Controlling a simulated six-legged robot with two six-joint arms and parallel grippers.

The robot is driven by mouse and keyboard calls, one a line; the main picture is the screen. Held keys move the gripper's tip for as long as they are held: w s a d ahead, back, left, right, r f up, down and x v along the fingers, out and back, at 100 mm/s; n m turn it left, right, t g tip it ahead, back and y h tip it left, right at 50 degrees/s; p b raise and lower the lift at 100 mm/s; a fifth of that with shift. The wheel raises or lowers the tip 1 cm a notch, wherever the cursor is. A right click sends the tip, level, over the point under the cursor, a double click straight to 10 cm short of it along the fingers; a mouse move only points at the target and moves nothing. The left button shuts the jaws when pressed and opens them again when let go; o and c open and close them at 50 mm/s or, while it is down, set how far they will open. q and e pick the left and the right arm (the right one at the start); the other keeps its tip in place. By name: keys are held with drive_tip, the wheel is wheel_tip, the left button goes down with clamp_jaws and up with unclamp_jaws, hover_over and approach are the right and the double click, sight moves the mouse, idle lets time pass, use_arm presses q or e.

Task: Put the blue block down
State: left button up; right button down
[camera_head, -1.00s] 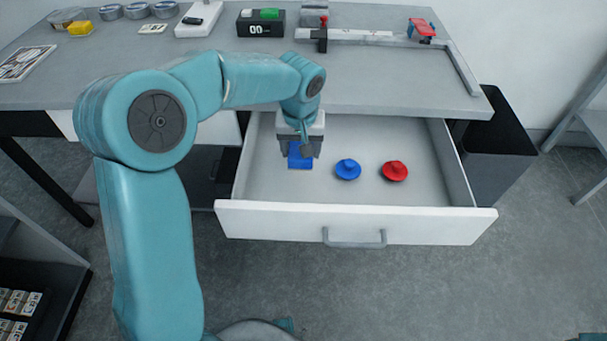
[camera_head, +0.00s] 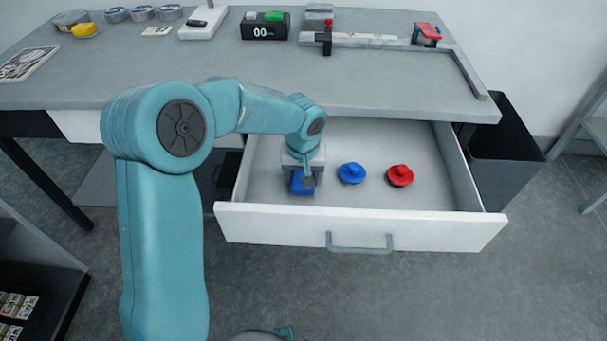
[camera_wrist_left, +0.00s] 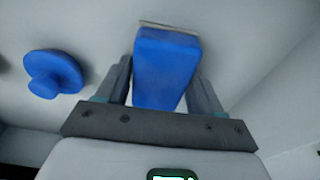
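The blue block (camera_head: 302,184) is at the left side of the open drawer (camera_head: 358,223), inside it. My left gripper (camera_head: 303,177) reaches down into the drawer over the block. In the left wrist view the block (camera_wrist_left: 165,70) sits between the two fingers (camera_wrist_left: 160,88), which look closed against its sides. A thin pale strip shows at the block's far end. I cannot tell whether the block touches the drawer floor. My right gripper is not in view.
A blue knobbed disc (camera_head: 351,173) and a red knobbed disc (camera_head: 399,176) lie in the drawer to the right of the block. The desk top (camera_head: 200,75) overhangs the drawer's back. A black bin (camera_head: 503,150) stands right of the drawer.

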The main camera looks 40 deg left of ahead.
use_arm(q)
drive_tip(key=shift+o, duration=1.2)
drive_tip(key=shift+r+p, duration=0.3)
wheel_tip(320, 180, up, 12)
drive_tip(key=s+d+p, duration=0.1)
drive_tip(key=p, duration=0.1)
drive_tip(key=shift+s+f, duration=0.2)
drive_tip(key=shift+s, duration=0.05)
drive_tip(key=shift+p, duration=0.35)
